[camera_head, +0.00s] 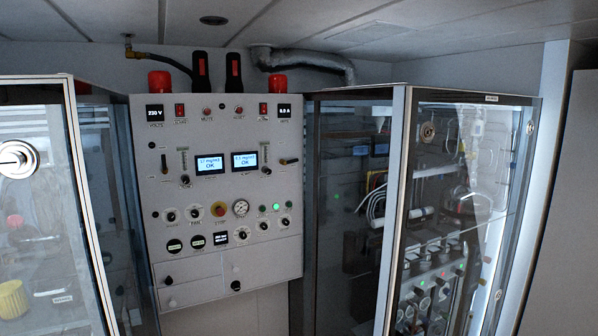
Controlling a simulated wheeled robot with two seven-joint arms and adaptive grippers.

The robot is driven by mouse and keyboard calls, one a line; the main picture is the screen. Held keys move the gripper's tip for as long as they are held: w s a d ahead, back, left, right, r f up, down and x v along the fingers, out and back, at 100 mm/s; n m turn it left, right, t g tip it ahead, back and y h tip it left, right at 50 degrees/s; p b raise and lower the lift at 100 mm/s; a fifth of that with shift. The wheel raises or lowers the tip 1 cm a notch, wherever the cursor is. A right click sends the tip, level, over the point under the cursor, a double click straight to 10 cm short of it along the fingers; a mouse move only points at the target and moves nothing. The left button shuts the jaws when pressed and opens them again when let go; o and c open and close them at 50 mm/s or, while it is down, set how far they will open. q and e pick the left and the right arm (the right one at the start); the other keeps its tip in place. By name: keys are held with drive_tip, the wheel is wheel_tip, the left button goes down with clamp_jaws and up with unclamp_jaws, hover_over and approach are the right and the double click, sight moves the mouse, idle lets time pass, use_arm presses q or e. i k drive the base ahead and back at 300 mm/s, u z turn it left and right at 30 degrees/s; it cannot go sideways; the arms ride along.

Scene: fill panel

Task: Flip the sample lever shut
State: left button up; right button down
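The fill panel (222,240) is a pale upright cabinet front in the middle of the head view. Small levers sit to both sides of its two lit displays. On the left are an upright dark lever (164,163) and a knobbed lever (185,180). On the right are another knobbed lever (266,170) and a dark lever (289,161) lying roughly level. The labels are too small to read, so I cannot tell which is the sample lever or whether it is open. Neither of my grippers is in view.
A glass-doored cabinet (401,200) stands close on the right, with pipes and gauges inside. Another glass door (70,150) with a round lock stands at the left. A red mushroom button (219,209) and round gauge (240,208) sit mid-panel. The panel front is unobstructed.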

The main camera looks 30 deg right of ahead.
sight(285, 163)
drive_tip(key=z, duration=1.55)
